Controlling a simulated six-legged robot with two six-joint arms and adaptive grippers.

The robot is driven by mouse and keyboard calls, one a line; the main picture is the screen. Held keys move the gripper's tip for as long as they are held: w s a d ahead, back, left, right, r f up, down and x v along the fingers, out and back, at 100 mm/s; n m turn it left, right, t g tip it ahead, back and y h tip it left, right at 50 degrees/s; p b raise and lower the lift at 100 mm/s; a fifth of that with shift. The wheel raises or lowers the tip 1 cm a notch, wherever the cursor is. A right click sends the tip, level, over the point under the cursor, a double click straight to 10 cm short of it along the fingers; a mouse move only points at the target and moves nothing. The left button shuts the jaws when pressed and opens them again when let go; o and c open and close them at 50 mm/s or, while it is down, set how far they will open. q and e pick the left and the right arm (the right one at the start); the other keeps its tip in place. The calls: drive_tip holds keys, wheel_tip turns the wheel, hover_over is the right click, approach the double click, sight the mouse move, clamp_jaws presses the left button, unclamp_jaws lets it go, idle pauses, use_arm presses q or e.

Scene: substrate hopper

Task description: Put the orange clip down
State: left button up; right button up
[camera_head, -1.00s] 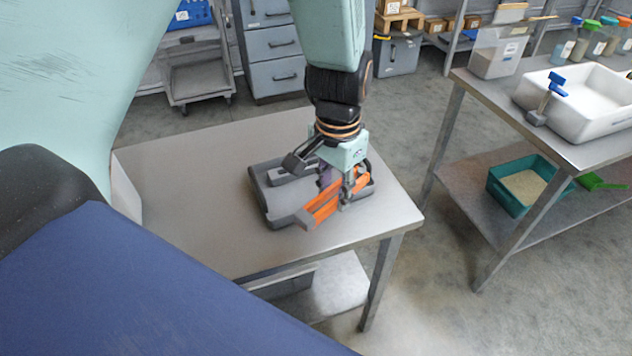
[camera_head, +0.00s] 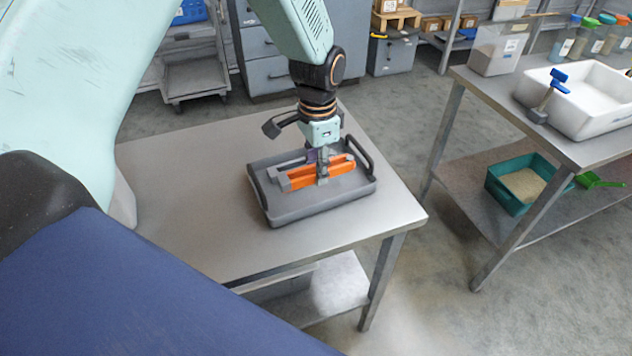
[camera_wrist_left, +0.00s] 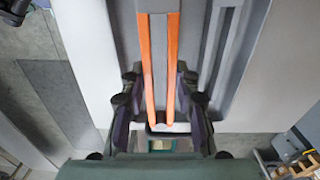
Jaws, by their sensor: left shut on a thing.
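The orange clip (camera_head: 300,175) is long, with two orange bars and grey parts between and at its end. In the head view it lies over the grey tray (camera_head: 325,203), lengthwise with it. My left gripper (camera_head: 322,178) points down and is shut on the clip near its middle. In the left wrist view the clip (camera_wrist_left: 145,65) runs between the fingers of my left gripper (camera_wrist_left: 160,112), with the tray's grey floor behind it. I cannot tell whether the clip touches the tray floor. My right gripper is not in view.
The tray stands on a steel table (camera_head: 190,200) with free room to its left. To the right, another steel table holds a white basin (camera_head: 590,105) and a blue-handled tool (camera_head: 552,90). A teal bin (camera_head: 508,195) sits on its lower shelf.

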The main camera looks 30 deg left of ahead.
sight(316, 190)
use_arm(q)
drive_tip(key=shift+d+f, duration=0.15)
drive_tip(key=shift+f, duration=0.1)
drive_tip(key=f, duration=0.1)
drive_tip(key=a+f, duration=0.1)
drive_tip(key=f, duration=0.1)
drive_tip(key=shift+s+f+b, duration=0.1)
drive_tip(key=shift+s+b, duration=0.05)
drive_tip(key=shift+b, duration=0.25)
drive_tip(key=shift+d+f, duration=0.1)
drive_tip(key=shift+f, duration=0.2)
drive_tip(key=shift+w+d+r, duration=0.1)
drive_tip(key=shift+w+d, duration=0.1)
drive_tip(key=shift+d, duration=0.1)
drive_tip(key=shift+s+a, duration=0.1)
drive_tip(key=o, duration=0.8)
drive_tip(key=shift+a+f, duration=0.15)
drive_tip(key=shift+f, duration=0.05)
drive_tip(key=shift+o, duration=1.4)
